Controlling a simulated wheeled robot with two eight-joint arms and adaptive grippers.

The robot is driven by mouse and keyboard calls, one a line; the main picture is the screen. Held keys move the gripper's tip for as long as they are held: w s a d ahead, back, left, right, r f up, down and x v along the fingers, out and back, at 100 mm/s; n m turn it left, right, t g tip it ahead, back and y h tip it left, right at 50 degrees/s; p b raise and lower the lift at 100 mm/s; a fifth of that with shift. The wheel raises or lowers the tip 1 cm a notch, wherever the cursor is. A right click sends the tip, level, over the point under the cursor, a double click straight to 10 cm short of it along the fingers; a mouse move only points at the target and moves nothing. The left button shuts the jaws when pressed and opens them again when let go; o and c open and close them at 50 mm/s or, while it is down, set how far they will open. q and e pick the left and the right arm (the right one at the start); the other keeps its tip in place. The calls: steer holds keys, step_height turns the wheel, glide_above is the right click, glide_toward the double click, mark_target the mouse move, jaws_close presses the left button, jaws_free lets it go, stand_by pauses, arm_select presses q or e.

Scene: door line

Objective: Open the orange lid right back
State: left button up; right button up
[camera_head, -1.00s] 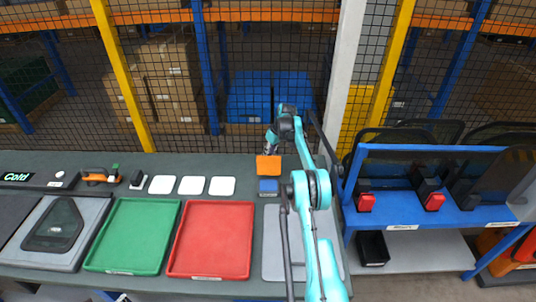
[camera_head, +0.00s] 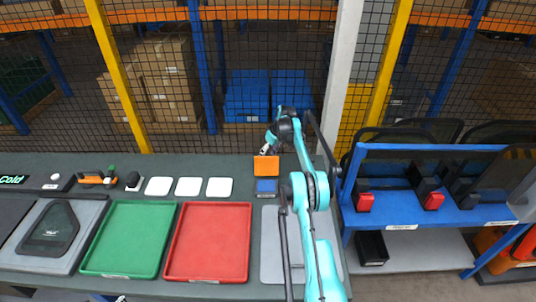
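The orange lid (camera_head: 266,166) is a small square panel at the back of the table. It stands raised behind a small blue box (camera_head: 266,187), at the box's far edge; how far it leans is hard to judge. My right arm reaches in from the bottom, and its gripper (camera_head: 265,150) is at the top edge of the lid, toward the left. The fingertips are small and partly hidden, so contact and finger opening cannot be told.
A red tray (camera_head: 208,278), a green tray (camera_head: 127,275) and a grey mat (camera_head: 270,246) lie in front. White pads (camera_head: 188,187) line the back left. A mesh fence rises behind the table. A blue rack (camera_head: 440,215) stands at the right.

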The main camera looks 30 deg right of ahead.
steer(key=shift+f, duration=0.25)
steer(key=shift+r, duration=0.1)
stand_by(0.3)
steer(key=v, duration=1.2)
steer(key=shift+w+a, duration=0.1)
steer(key=shift+a+r, duration=0.1)
